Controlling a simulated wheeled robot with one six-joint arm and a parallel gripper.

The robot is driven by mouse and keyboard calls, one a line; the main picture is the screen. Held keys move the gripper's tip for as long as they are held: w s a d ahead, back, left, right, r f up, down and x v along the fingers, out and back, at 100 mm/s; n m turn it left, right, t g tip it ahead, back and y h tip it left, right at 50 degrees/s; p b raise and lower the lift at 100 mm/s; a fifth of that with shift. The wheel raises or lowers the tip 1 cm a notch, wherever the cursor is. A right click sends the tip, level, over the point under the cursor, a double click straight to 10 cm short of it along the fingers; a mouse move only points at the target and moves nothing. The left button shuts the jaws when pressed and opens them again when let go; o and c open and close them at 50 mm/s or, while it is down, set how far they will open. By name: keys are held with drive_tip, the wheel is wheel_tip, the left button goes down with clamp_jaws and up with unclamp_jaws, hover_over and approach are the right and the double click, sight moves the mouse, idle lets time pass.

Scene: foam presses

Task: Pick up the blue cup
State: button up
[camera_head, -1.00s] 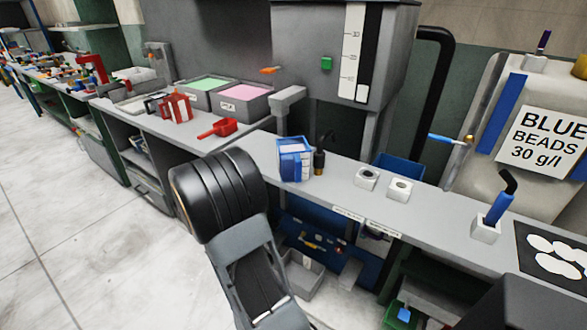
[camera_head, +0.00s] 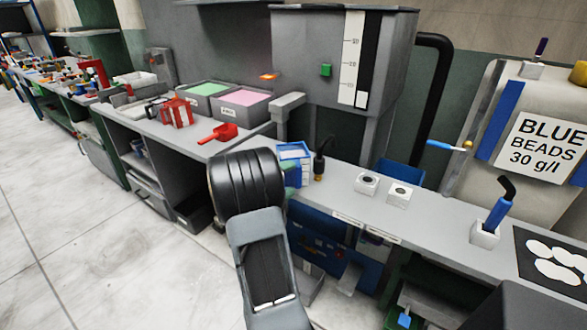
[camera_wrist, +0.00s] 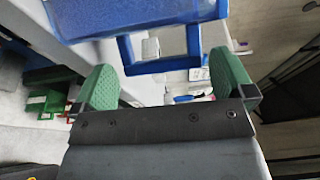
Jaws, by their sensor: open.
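The blue cup (camera_head: 298,151) stands on the grey counter, its lower left part hidden behind my arm in the head view. In the wrist view the cup's body (camera_wrist: 140,14) fills the top, and its squared handle (camera_wrist: 160,67) points toward my gripper (camera_wrist: 163,64). My gripper is open. One green finger is on each side of the handle, with a visible gap on both sides. I cannot tell whether either finger touches the cup. In the head view only a bit of green finger shows beside the cup, behind my arm.
Two white blocks (camera_head: 367,183) sit further right on the counter. A red scoop (camera_head: 218,133) and a red jug (camera_head: 177,112) lie left. A grey hopper (camera_head: 342,55) overhangs the counter behind.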

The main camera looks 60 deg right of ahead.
drive_tip(key=shift+x, duration=1.5)
drive_tip(key=shift+a, duration=0.1)
drive_tip(key=shift+c, duration=0.5)
drive_tip(key=c, duration=0.7)
drive_tip(key=shift+o, duration=0.2)
drive_tip(key=shift+r, duration=0.1)
